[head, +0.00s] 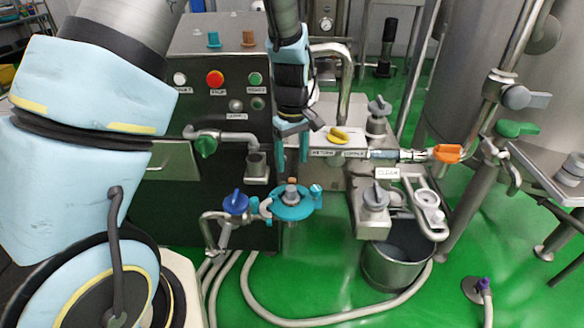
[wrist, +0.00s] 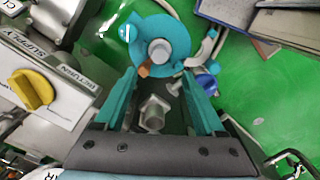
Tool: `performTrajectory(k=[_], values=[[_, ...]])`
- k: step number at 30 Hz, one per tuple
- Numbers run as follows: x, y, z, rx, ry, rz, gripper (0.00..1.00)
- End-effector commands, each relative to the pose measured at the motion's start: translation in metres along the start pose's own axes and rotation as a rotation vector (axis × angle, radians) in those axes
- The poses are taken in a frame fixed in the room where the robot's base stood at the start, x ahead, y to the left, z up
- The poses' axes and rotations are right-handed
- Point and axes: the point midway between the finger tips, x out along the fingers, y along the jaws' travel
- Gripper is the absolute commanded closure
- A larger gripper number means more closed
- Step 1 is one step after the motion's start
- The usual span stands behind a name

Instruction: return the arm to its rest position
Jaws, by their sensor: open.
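My arm comes down from the top left in the head view. My gripper (head: 292,158) points downward in front of the grey control cabinet, with its two teal fingers apart. The wrist view also shows my gripper (wrist: 158,78) with a clear gap between the fingers and nothing held. Below it in the head view is a round teal fitting (head: 292,211) with a metal centre, apart from the fingertips. The same teal fitting (wrist: 178,32) shows beyond the fingertips in the wrist view. A metal pipe end (wrist: 154,118) appears between the fingers, lower down.
The control cabinet (head: 190,62) with buttons stands close behind my gripper. A blue-handled valve (head: 235,204) is left of the teal fitting. A yellow knob (head: 339,135) and an orange-handled valve (head: 447,153) are to the right. A steel bucket (head: 393,283) stands on open green floor.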

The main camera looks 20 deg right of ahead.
Motion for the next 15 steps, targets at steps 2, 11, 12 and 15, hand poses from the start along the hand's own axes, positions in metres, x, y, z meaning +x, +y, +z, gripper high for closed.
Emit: performTrajectory(k=[2,11,12,15], values=[[-0.001,0.000,0.000,0.000,-0.001,-0.001,0.28],[-0.001,-0.001,0.000,0.000,0.000,0.000,0.28],[-0.002,-0.002,-0.001,0.000,0.000,0.000,0.28],[-0.011,-0.017,-0.011,0.005,0.002,0.008,0.28]])
